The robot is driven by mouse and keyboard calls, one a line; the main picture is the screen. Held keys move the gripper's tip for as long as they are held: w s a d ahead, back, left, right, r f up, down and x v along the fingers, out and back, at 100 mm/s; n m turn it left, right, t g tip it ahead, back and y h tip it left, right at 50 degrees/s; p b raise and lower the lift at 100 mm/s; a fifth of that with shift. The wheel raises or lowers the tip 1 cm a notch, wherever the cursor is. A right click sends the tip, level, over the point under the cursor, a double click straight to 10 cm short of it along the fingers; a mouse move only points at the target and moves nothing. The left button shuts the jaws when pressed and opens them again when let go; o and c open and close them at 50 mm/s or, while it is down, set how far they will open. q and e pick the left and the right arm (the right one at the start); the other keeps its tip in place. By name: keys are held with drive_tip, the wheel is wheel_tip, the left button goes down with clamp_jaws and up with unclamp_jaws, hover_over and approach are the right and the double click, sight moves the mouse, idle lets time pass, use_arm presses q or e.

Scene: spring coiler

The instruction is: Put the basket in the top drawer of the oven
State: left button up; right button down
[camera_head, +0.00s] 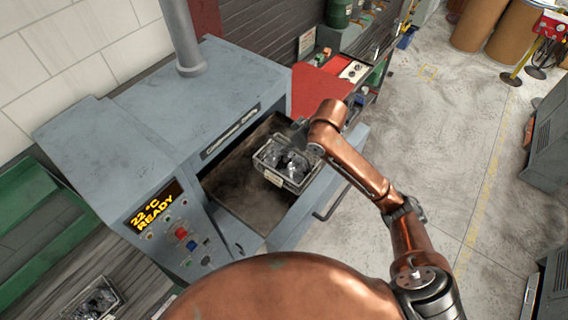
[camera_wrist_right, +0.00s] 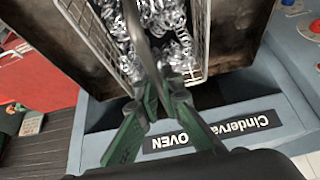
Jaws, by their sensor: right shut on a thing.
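The wire basket (camera_head: 285,163) is filled with shiny metal springs. It is over the open top drawer (camera_head: 238,190) of the grey oven (camera_head: 150,125). My right gripper (camera_head: 300,135) is above the basket's far side and shut on it. In the right wrist view, the green fingers of my right gripper (camera_wrist_right: 150,95) close on the handle of the basket (camera_wrist_right: 200,45), with the oven front (camera_wrist_right: 190,125) behind. I cannot tell whether the basket touches the drawer floor. My left gripper is not in view.
Another basket of springs (camera_head: 95,300) sits on the surface at lower left. The oven display (camera_head: 155,205) reads 22 °C READY. A red workbench (camera_head: 318,88) stands beyond the oven. The floor at right (camera_head: 440,140) is mostly clear.

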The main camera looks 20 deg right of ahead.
sight(289, 159)
wheel_tip(289, 159, down, 7)
drive_tip(key=shift+r+p, duration=0.2)
drive_tip(key=shift+p, duration=0.5)
drive_tip(key=shift+w, duration=0.1)
drive_tip(key=c, duration=2.5)
unclamp_jaws()
drive_tip(key=shift+f, duration=0.2)
drive_tip(key=shift+c, duration=0.2)
drive_tip(key=o, duration=0.4)
drive_tip(key=shift+o, duration=0.2)
drive_tip(key=shift+r, duration=0.1)
drive_tip(key=b+v, duration=0.2)
drive_tip(key=v, duration=1)
drive_tip(key=shift+b, duration=0.3)
